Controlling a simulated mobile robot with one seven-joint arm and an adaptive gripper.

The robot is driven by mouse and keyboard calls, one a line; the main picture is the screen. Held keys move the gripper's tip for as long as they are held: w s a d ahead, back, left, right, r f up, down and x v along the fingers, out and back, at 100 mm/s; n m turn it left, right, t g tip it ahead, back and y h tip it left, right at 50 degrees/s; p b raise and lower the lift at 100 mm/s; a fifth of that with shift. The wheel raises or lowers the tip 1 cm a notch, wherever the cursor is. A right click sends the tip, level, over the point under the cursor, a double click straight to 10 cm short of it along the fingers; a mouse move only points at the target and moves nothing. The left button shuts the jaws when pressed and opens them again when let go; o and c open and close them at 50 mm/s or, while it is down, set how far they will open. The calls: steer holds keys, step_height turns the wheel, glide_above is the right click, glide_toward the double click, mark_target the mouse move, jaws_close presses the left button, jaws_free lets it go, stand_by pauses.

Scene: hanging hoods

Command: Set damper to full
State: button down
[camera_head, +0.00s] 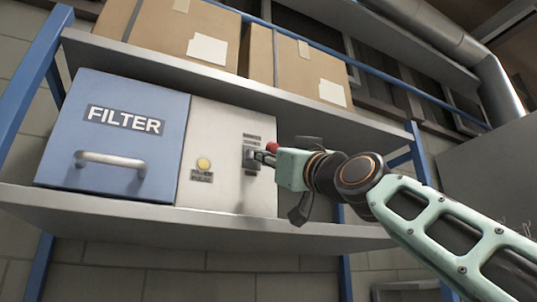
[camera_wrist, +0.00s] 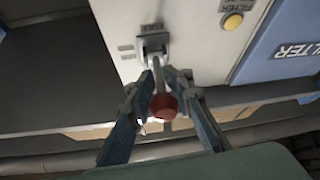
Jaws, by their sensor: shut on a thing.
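The damper control is a dark slotted plate (camera_head: 249,158) on the pale panel of the filter unit; its slot plate also shows in the wrist view (camera_wrist: 153,45). A lever with a red knob (camera_wrist: 164,106) sticks out of it; the knob also shows in the head view (camera_head: 271,146). My gripper (camera_head: 264,157) reaches in from the right. In the wrist view my gripper (camera_wrist: 164,82) has its two fingers closed in on the lever's shaft, with the red knob between them on the palm side. The small markings by the slot are too small to read.
The blue filter door (camera_head: 112,135) with its bar handle (camera_head: 111,160) is at the left. A yellow button (camera_head: 203,164) is on the pale panel. The unit stands on a metal shelf (camera_head: 190,226), under another shelf with cardboard boxes (camera_head: 185,35). Blue posts (camera_head: 37,80) flank it.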

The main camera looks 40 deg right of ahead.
steer(key=shift+w+a+f, duration=0.1)
steer(key=shift+w+f, duration=0.1)
steer(key=shift+w, duration=0.05)
steer(key=c, duration=1.7)
jaws_free()
steer(key=shift+w, duration=0.1)
steer(key=shift+o, duration=0.2)
steer(key=shift+r, duration=0.1)
steer(key=shift+s, duration=0.55)
steer(key=v, duration=1.1)
steer(key=shift+f, duration=0.25)
steer(key=shift+c, duration=0.3)
